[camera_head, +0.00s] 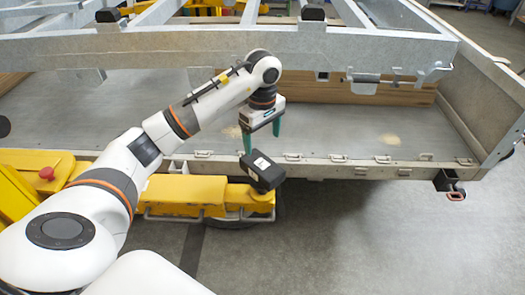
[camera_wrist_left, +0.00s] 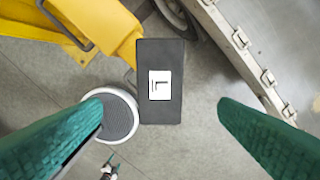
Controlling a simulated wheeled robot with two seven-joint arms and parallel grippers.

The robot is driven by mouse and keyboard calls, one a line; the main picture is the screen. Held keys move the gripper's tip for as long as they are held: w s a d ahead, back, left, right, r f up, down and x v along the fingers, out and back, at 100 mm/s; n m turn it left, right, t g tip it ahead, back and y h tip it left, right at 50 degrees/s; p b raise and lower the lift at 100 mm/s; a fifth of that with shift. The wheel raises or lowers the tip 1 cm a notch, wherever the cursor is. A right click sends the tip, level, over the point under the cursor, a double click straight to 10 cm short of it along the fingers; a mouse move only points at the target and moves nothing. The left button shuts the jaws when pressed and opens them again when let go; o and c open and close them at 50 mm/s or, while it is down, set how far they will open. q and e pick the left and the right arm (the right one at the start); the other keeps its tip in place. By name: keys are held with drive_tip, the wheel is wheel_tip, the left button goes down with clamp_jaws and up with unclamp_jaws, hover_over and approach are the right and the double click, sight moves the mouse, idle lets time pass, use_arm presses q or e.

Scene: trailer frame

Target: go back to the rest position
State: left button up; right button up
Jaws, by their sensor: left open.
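My left gripper (camera_head: 262,141) is open with nothing between its green fingers. It hangs pointing down above the front edge of the trailer bed (camera_head: 340,120). A black box (camera_head: 265,174) with a white label is below and apart from the fingertips, by the end of a yellow frame (camera_head: 185,193). In the left wrist view the box (camera_wrist_left: 160,110) shows an "L" on its label, beyond the two green fingers. What holds up the box is hidden. My right gripper cannot be made out.
Grey metal frame beams (camera_head: 330,45) cross above the bed, close behind my left arm. The side wall (camera_head: 482,85) closes the bed at right. A red button (camera_head: 46,173) is on yellow equipment at left. The floor (camera_head: 370,235) at front right is clear.

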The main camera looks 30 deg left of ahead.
use_arm(q)
drive_tip(key=shift+r, duration=0.25)
idle(0.3)
